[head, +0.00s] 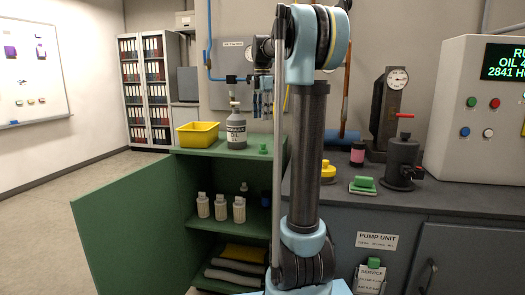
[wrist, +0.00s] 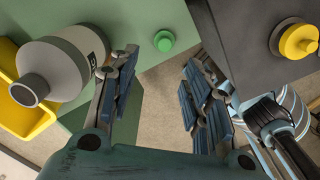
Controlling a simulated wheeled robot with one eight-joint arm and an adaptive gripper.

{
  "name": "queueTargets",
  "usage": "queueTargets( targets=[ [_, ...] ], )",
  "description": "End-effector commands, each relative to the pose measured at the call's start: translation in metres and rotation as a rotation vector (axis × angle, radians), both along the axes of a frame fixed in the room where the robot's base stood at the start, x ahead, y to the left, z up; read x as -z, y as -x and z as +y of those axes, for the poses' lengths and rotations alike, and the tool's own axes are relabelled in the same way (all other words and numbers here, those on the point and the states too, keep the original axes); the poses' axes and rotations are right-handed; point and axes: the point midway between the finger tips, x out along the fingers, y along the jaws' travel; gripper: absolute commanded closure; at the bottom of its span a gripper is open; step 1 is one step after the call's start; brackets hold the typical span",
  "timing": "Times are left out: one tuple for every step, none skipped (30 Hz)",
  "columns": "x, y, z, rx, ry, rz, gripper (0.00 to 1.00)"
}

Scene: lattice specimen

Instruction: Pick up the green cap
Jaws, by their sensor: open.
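The green cap (head: 263,149) is a small round piece on top of the green cabinet (head: 185,150), near its right edge and right of the oil bottle. In the wrist view the green cap (wrist: 164,41) shows whole, just beyond the open space between the fingertips. My gripper (head: 263,112) hangs above the cabinet top in the head view, partly hidden by my arm. In the wrist view my gripper (wrist: 162,60) is open, its fingers wide apart with nothing between them. The cap is apart from both fingers.
The grey oil bottle (head: 236,130) stands close left of the cap; it is near the left finger in the wrist view (wrist: 62,66). A yellow bin (head: 198,134) is farther left. The dark bench (head: 440,197) at right holds a yellow-topped piece (head: 328,172). The cabinet door (head: 130,235) is open.

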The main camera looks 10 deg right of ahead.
Motion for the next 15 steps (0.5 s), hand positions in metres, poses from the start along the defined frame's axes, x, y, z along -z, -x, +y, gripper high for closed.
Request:
queueTargets(
  targets=[
    [0.01, 0.0, -0.002, 0.003, 0.0, 0.0, 0.56],
    [0.015, 0.0, -0.003, 0.004, 0.0, 0.0, 0.56],
    [0.022, 0.0, -0.004, 0.005, 0.0, 0.0, 0.56],
    [0.027, 0.0, -0.004, 0.006, 0.0, 0.0, 0.56],
    [0.033, 0.0, -0.004, 0.006, 0.0, 0.0, 0.56],
    [0.04, 0.001, -0.005, 0.007, 0.0, 0.0, 0.56],
    [0.045, 0.0, -0.005, 0.007, 0.0, 0.0, 0.56],
    [0.05, 0.0, -0.005, 0.007, 0.0, 0.0, 0.56],
    [0.057, 0.001, -0.005, 0.008, 0.0, 0.0, 0.56],
    [0.062, 0.001, -0.005, 0.008, 0.0, 0.0, 0.56],
    [0.066, 0.001, -0.005, 0.008, 0.0, 0.0, 0.56],
    [0.071, 0.001, -0.006, 0.008, 0.0, 0.0, 0.56],
    [0.075, 0.001, -0.006, 0.008, 0.0, 0.0, 0.56],
    [0.078, 0.001, -0.006, 0.008, 0.0, 0.0, 0.56],
    [0.081, 0.001, -0.006, 0.008, 0.0, 0.0, 0.56]
  ],
)
